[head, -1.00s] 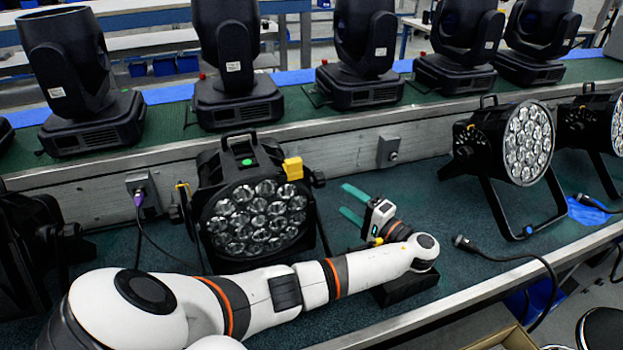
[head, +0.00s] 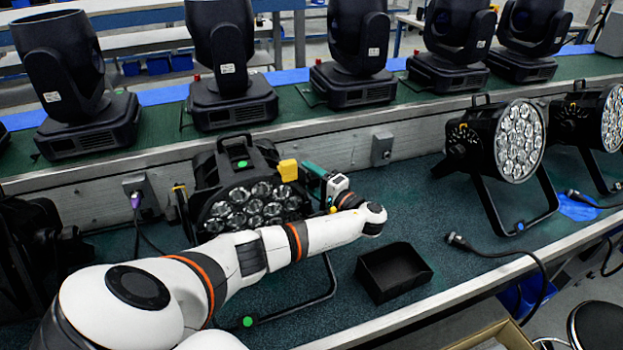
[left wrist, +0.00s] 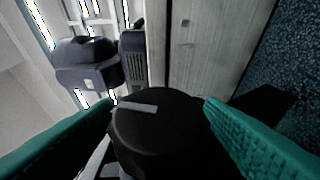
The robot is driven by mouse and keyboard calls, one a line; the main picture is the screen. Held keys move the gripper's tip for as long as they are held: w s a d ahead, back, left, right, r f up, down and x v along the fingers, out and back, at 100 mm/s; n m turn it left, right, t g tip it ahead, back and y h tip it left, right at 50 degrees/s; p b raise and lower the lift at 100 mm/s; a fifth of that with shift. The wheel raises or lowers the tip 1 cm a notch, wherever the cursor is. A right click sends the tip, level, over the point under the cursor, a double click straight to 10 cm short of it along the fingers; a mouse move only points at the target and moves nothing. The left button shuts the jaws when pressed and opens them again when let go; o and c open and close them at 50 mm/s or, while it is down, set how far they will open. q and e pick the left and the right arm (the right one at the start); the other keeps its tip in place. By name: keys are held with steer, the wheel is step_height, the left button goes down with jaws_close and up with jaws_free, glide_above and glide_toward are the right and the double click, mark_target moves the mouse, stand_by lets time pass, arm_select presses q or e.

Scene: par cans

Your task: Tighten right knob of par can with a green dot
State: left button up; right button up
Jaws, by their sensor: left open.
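The black par can (head: 205,180) with a green dot (head: 240,163) on top stands on the work surface, its lens face partly hidden by my left arm. A second green dot (head: 248,321) shows on its bracket foot. My left gripper (head: 312,170) is at the can's right side, where the right knob is hidden in the head view. In the left wrist view, a black round knob (left wrist: 160,140) with a light grey bar lies between the open teal fingers of my left gripper (left wrist: 158,102). Whether they touch it is unclear. My right gripper is not in view.
A yellow piece (head: 288,170) sits at the can's upper right, close to the gripper. An empty black tray (head: 393,273) stands in front right. Another par can (head: 520,140) and a black cable (head: 495,255) are farther right.

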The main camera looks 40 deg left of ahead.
arm_select(q)
steer(key=c, duration=1)
steer(key=shift+r+p, duration=0.1)
steer(key=shift+p, duration=0.35)
steer(key=m+h+p, duration=0.1)
steer(key=h+p, duration=0.3)
steer(key=p, duration=0.2)
steer(key=m+g+h+p, duration=0.1)
steer(key=h+p, duration=0.3)
steer(key=p, duration=0.2)
steer(key=shift+d+r+m+h, duration=0.1)
steer(key=shift+m+h, duration=0.2)
steer(key=shift+m, duration=0.1)
steer(key=shift+m+g+h+p, duration=0.3)
steer(key=shift+g+h+p, duration=0.3)
steer(key=shift+h+p, duration=0.5)
steer(key=shift+s+f+m+g+h, duration=0.15)
steer(key=shift+g+h, duration=0.1)
steer(key=shift+h, duration=0.4)
steer(key=shift+w+f+m+g+h, duration=0.15)
steer(key=shift+g+h, duration=0.1)
steer(key=shift+h, duration=0.4)
steer(key=shift+s, duration=0.1)
steer(key=o, duration=1)
